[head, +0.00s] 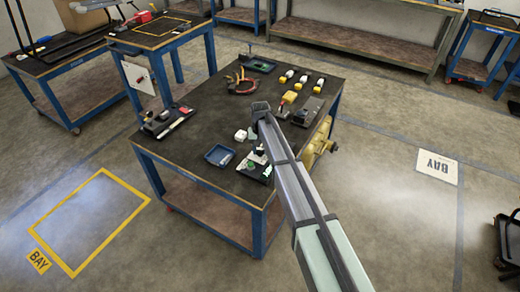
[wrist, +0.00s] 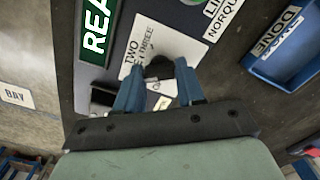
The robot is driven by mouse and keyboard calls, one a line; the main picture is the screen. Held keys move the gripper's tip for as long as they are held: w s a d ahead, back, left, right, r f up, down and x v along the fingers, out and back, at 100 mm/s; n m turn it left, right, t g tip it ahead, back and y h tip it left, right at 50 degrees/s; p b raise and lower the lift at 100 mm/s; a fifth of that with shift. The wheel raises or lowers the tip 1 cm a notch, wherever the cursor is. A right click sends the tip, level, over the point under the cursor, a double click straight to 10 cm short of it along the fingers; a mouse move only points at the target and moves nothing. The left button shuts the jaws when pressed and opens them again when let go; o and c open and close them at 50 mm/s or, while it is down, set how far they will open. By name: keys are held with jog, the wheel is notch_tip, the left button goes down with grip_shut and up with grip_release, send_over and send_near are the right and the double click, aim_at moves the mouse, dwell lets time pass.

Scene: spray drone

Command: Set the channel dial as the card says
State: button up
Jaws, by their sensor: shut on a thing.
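In the wrist view my gripper (wrist: 160,82) has its two blue fingers closed on a small dark round knob, the dial (wrist: 159,67). The dial stands on a white plate (wrist: 135,50) printed with words, among them "TWO" and what looks like "THREE". The fingers and knob hide part of this plate, so the dial's pointer cannot be read. A white label (wrist: 222,15) beginning "LI" and "NORQU" is cut off at the top edge. In the head view my arm's end is over the front of the dark workbench, and the fingertips are too small to make out clearly.
A green sign reading "REA" (wrist: 97,25) is left of the plate. A blue tray marked "DONE" (wrist: 280,38) is at right; the blue tray also shows in the head view (head: 219,155). Several tools and bottles stand farther back on the workbench (head: 205,95).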

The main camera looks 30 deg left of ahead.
jog(key=m, duration=0.6)
jog(key=shift+m, duration=0.3)
dwell(0.5)
jog(key=o, duration=1)
jog(key=shift+o, duration=0.2)
notch_tip(320, 180, up, 14)
